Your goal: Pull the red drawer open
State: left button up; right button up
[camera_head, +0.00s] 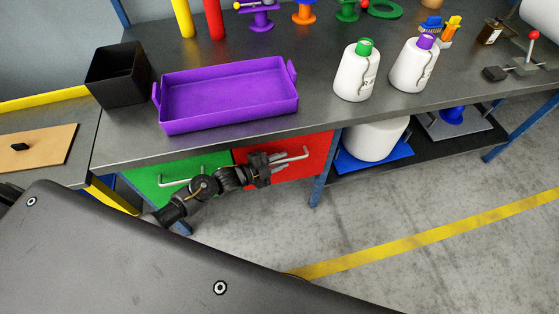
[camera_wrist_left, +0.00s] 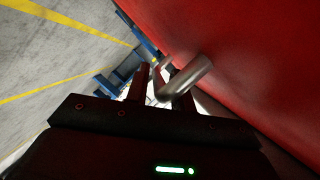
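The red drawer (camera_head: 315,165) is under the workbench, right of the green drawer, and its front looks about level with it. Its pale metal bar handle (camera_head: 294,156) is partly hidden behind my left gripper (camera_head: 277,159), which is at the handle's left part. In the left wrist view the red front (camera_wrist_left: 265,60) fills the right side. The metal handle (camera_wrist_left: 188,79) reaches in by the fingers of my left gripper (camera_wrist_left: 160,86). The fingers are apart with a gap between them; firm contact with the handle cannot be made out. My right gripper is not in view.
The green drawer (camera_head: 150,184) has its own bar handle. On the workbench (camera_head: 220,142) stand a purple tray (camera_head: 230,112), a black bin (camera_head: 118,80) and two white bottles (camera_head: 354,82). A blue leg (camera_head: 319,184) is right of the red drawer. The floor in front is clear.

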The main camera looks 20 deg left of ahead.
pick_arm(q)
grip_shut()
